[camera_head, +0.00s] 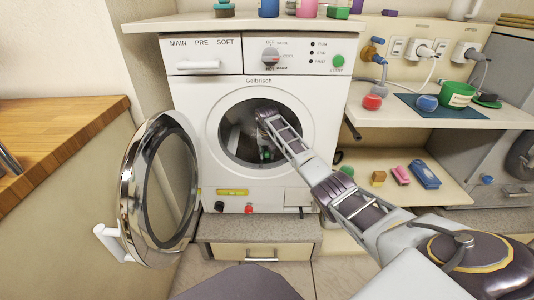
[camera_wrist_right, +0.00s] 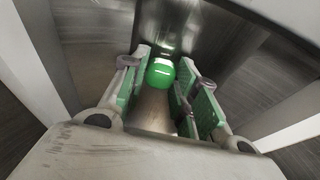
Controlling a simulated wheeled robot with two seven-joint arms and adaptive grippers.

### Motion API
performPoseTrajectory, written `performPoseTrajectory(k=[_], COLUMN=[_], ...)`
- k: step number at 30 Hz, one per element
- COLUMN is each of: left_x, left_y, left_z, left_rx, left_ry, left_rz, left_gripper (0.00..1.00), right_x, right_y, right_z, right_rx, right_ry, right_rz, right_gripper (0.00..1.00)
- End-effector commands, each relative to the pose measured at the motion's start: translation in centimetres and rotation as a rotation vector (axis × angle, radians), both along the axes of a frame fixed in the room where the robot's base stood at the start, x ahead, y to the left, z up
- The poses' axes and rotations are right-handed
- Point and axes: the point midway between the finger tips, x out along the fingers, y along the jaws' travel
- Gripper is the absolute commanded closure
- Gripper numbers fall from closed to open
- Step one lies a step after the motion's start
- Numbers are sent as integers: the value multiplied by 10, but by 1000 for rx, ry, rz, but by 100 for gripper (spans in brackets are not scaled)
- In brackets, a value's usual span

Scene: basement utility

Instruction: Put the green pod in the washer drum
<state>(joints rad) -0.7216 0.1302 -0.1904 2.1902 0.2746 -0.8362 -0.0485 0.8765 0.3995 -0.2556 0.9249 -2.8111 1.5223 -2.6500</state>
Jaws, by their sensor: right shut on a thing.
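The white front-loading washer (camera_head: 258,88) stands in the middle of the head view, with its round door (camera_head: 128,190) swung open to the left. My right arm reaches through the opening, and my right gripper (camera_head: 265,153) is inside the washer drum (camera_head: 238,140). In the right wrist view the green pod (camera_wrist_right: 160,72) sits between the green-padded fingers of this gripper (camera_wrist_right: 160,88), which is shut on it. The drum's metal wall (camera_wrist_right: 180,25) lies just beyond the pod. My left gripper is not in view.
A wooden counter (camera_head: 60,135) is at the left. A drawer unit (camera_head: 262,253) sits under the washer. The door's white handle (camera_head: 112,243) juts out.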

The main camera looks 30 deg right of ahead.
Motion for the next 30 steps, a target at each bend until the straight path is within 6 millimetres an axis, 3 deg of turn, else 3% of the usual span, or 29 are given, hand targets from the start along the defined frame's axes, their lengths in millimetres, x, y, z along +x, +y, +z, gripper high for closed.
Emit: performPoseTrajectory(k=[3, 4, 8, 23, 30], left_x=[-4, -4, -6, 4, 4], left_y=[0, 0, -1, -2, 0], left_z=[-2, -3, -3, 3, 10], left_rx=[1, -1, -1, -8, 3], left_ry=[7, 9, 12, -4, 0], left_rz=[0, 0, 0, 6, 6], left_gripper=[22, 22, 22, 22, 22], right_x=[0, 0, 0, 0, -3], right_y=[-1, -1, 0, 0, 1], right_z=[-2, -2, -2, 0, 19], right_rx=[-2, -2, -1, 1, -2], right_ry=[1, 1, 1, -1, -1], right_rz=[-1, -1, 0, 0, -1], right_gripper=[90, 67, 50, 49, 49])
